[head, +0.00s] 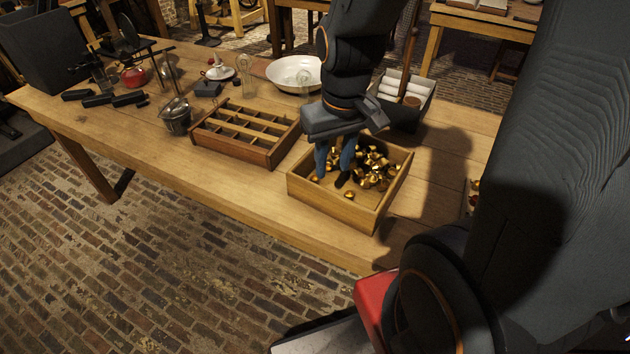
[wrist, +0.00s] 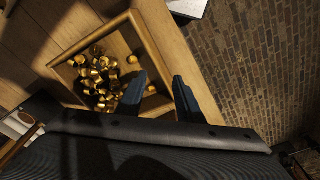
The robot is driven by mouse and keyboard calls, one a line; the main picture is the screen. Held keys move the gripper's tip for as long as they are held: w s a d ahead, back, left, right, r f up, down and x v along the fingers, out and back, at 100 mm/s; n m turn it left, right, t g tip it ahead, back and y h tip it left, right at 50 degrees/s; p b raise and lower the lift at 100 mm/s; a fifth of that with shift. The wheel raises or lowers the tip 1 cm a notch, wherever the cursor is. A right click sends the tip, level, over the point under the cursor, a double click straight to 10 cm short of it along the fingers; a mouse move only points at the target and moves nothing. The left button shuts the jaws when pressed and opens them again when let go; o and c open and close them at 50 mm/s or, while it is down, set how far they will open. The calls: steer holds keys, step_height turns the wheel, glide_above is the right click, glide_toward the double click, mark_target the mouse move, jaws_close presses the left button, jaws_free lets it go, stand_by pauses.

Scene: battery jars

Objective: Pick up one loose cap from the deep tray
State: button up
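The deep tray (head: 328,203) is a square, pale wooden box on the bench, with a heap of loose brass caps (head: 372,168) mostly toward its right and back. A single cap (head: 348,194) lies apart near the front wall. In the wrist view my gripper (wrist: 160,76) is open, and a cap (wrist: 151,89) shows beside the left finger, in the gap. No cap is visibly gripped. The exact height of the tips is unclear.
A divided wooden tray (head: 236,141) stands left of the deep tray. A dark box with white rolls (head: 402,95) is behind, near my arm. The front bench strip is clear.

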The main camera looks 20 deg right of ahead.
mark_target(315, 175)
steer(key=shift+w+f+n+y+p, duration=0.15)
steer(key=shift+w+f+n+p, duration=0.1)
steer(key=shift+w+f+n, duration=1.55)
steer(key=shift+w+f+n+y+p, duration=0.2)
steer(key=shift+w+f+n, duration=0.75)
steer(key=shift+w+f, duration=1.7)
steer(key=shift+w+f+n+y+p, duration=0.1)
steer(key=shift+w+f+n+p, duration=0.2)
steer(key=shift+w+f+n, duration=1.9)
steer(key=shift+s+f+m, duration=0.85)
steer(key=shift+s+f, duration=0.05)
steer(key=shift+s, duration=0.05)
jaws_close()
